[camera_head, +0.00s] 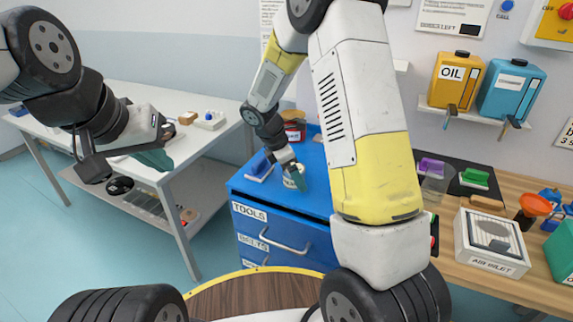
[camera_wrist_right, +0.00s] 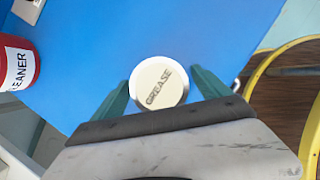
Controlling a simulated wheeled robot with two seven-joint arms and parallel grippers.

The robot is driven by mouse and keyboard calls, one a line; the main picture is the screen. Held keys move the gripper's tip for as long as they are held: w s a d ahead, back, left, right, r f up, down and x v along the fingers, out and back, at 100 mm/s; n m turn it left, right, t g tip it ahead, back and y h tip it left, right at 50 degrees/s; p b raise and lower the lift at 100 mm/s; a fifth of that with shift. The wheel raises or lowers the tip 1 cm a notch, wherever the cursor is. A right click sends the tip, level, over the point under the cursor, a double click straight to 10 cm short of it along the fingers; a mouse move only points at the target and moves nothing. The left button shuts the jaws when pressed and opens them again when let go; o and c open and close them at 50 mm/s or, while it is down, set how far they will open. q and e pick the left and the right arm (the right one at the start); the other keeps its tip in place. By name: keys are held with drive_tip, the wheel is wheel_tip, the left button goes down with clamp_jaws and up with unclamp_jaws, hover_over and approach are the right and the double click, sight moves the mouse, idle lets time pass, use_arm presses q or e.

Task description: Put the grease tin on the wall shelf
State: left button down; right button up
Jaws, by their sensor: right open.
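The grease tin (camera_head: 293,182) is small and pale, standing on the blue tool cabinet (camera_head: 315,195). In the right wrist view its round white lid (camera_wrist_right: 159,82) reads "GREASE". My right gripper (camera_wrist_right: 161,78) is open, with one teal finger on each side of the tin; it also shows in the head view (camera_head: 294,176). My left gripper (camera_head: 152,158) hangs at the left, away from the tin; its finger gap does not show. A wall shelf (camera_head: 470,116) at the right carries a yellow oil can (camera_head: 455,82) and a blue can (camera_head: 511,92).
A red cleaner container (camera_wrist_right: 18,65) stands on the cabinet near the tin. A wooden bench (camera_head: 470,275) with a white box (camera_head: 490,240) is at the right. A white table (camera_head: 190,140) is at the left.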

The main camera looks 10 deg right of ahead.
drive_tip(key=shift+f, duration=0.1)
drive_tip(key=shift+c, duration=0.2)
drive_tip(key=c, duration=1.8)
drive_tip(key=shift+c, duration=0.2)
